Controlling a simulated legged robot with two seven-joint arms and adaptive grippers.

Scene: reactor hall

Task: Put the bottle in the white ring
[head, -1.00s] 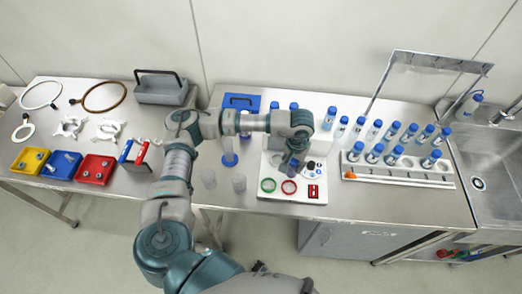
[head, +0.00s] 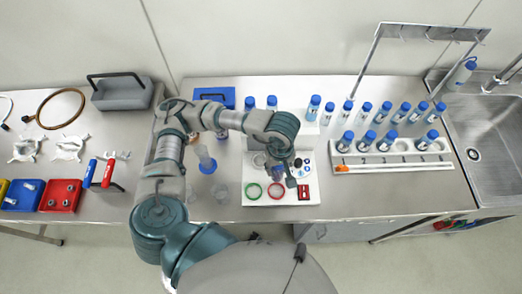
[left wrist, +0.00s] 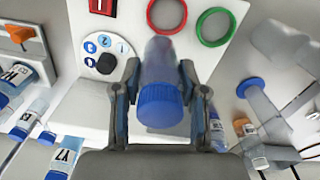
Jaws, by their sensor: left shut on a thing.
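My left gripper (head: 282,176) is shut on a clear bottle with a blue cap (left wrist: 160,100). In the left wrist view the bottle lies between the two fingers (left wrist: 160,92), cap toward the camera. The bottle is over the white panel (head: 290,197), which carries a green ring (head: 253,191) and a red ring (head: 276,190). Both rings also show in the left wrist view, green (left wrist: 215,27) and red (left wrist: 166,14). I cannot clearly make out a white ring; the arm and bottle hide part of the panel. My right gripper is not in view.
A white rack (head: 400,165) with several blue-capped bottles stands right of the panel, beside the sink (head: 490,140). Clear cups (head: 221,191) stand close on the left. Bottles and a blue case (head: 214,97) stand behind. Red and blue handles (head: 100,172) lie farther left.

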